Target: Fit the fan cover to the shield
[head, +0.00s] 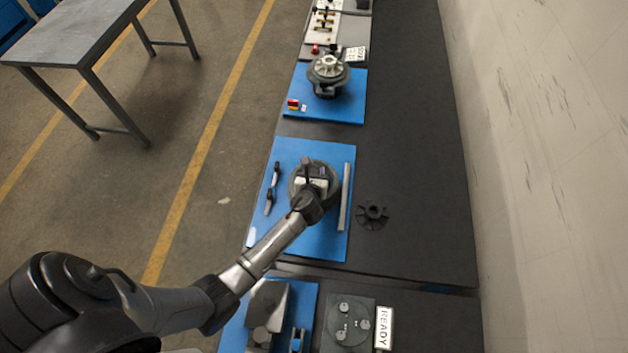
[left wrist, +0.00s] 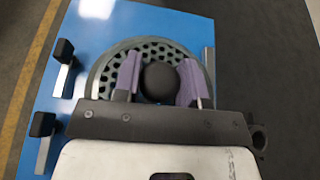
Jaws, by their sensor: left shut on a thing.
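A round grey part with a perforated face, apparently the fan cover (left wrist: 112,72), is under my left gripper in the left wrist view. In the head view its dark round rim (head: 296,190) shows over the middle blue mat. My left gripper (left wrist: 160,82) has its purple finger pads on either side of a dark round knob (left wrist: 159,80) at the middle of that face, and is shut on it. In the head view my left gripper (head: 314,174) hides most of the part. I cannot tell the shield apart beneath it, nor whether there is a gap. My right gripper is out of view.
The middle blue mat (head: 287,152) carries black-ended clamps (head: 271,188) on its left and a grey bar (head: 345,196) on its right. A dark fan wheel (head: 373,215) lies on the bench to the right. A motor-like unit (head: 328,75) stands on the farther mat.

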